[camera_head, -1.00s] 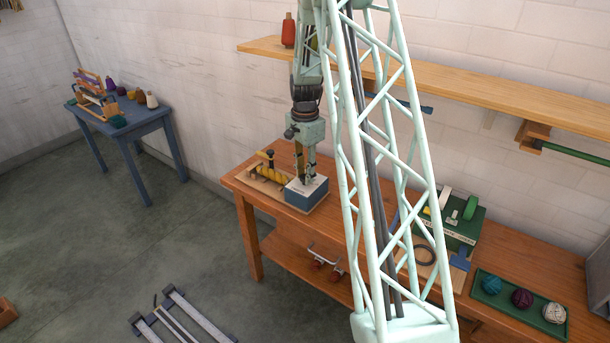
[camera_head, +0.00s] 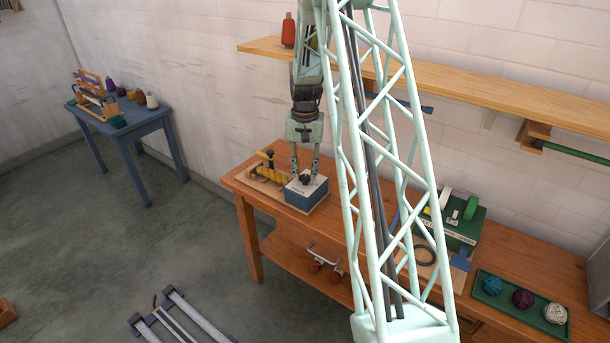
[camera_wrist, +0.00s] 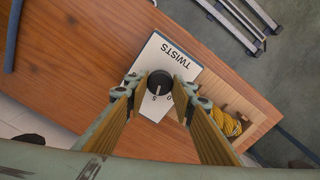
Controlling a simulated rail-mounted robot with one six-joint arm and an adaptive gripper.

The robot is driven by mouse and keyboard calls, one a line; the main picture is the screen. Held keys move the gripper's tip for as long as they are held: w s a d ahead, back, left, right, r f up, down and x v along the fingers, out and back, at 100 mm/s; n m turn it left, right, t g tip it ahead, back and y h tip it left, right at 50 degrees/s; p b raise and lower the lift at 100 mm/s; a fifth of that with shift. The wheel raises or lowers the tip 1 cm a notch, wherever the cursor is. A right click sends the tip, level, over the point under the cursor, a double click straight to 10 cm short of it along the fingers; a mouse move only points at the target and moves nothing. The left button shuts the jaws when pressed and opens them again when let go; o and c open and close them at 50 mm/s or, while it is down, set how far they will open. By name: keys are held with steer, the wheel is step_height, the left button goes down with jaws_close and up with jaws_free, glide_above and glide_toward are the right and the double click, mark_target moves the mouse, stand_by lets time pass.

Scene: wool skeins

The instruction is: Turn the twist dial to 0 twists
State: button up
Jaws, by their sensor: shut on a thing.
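The twist dial is a dark round knob (camera_wrist: 160,82) on the white top of a small blue-sided box (camera_head: 306,193), printed TWISTS. In the wrist view the digits 5 and 0 show beside the knob's lower edge; where its pointer stands is too small to tell. My gripper (camera_wrist: 155,88) is directly over the box, pointing down, with one finger on each side of the knob, shut on it. In the head view my gripper (camera_head: 305,179) shows with both fingers reaching down to the box top.
The box stands on the wooden bench (camera_head: 240,183), near its left end. A board with a yellow twisted skein (camera_wrist: 229,124) lies right beside it. A green-boxed device (camera_head: 460,228) and a green tray with wool balls (camera_head: 490,312) are further right. A shelf (camera_head: 450,78) runs above.

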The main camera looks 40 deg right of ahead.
mark_target(305, 177)
steer(key=n, duration=0.4)
steer(key=shift+n, duration=1.9)
steer(key=o, duration=0.8)
steer(key=shift+o, duration=0.2)
step_height(305, 177, up, 12)
